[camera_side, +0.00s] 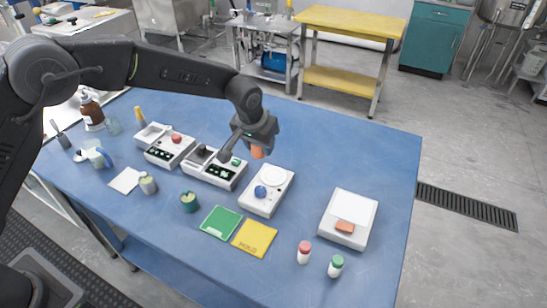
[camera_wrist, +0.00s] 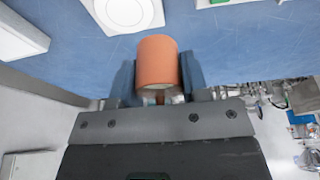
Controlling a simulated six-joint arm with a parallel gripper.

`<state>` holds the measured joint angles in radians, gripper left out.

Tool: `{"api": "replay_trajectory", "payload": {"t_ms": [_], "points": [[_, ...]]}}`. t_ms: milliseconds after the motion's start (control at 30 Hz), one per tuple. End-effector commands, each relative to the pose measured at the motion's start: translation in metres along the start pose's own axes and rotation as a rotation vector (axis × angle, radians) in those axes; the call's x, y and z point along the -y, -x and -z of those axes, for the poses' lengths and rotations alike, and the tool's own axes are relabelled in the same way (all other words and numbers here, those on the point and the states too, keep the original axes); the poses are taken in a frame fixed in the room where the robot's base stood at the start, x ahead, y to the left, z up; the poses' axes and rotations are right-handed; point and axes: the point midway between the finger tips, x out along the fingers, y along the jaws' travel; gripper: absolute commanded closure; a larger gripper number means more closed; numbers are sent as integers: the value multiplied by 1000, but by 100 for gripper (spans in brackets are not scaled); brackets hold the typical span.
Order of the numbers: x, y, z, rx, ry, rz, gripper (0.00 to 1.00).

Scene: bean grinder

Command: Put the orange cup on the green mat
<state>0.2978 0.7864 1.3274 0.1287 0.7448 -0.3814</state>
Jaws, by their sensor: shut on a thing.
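The orange cup (camera_side: 257,152) is held in the air by my gripper (camera_side: 250,145), above the machines near the middle of the blue table. In the wrist view the orange cup (camera_wrist: 158,62) sits between the two fingers of my gripper (camera_wrist: 157,80), which are shut on it from both sides. The green mat (camera_side: 222,222) lies flat and bare near the front of the table, below and to the left of the cup in the side view. My gripper hides part of the cup in the side view.
A white device with a blue knob (camera_side: 268,191) stands behind the mats. A yellow mat (camera_side: 254,237) lies right of the green mat. A dark green cup (camera_side: 189,201) stands to its left. Red-capped (camera_side: 304,252) and green-capped (camera_side: 336,265) jars and a white scale (camera_side: 347,219) are at right.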

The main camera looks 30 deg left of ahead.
Motion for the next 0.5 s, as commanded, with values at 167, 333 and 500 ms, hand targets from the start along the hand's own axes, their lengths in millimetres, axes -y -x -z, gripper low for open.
{"api": "replay_trajectory", "payload": {"t_ms": [167,333,500], "points": [[40,26,3,-3,4,0,87],[64,40,4,-3,1,0,87],[78,49,-1,-1,0,-1,87]]}}
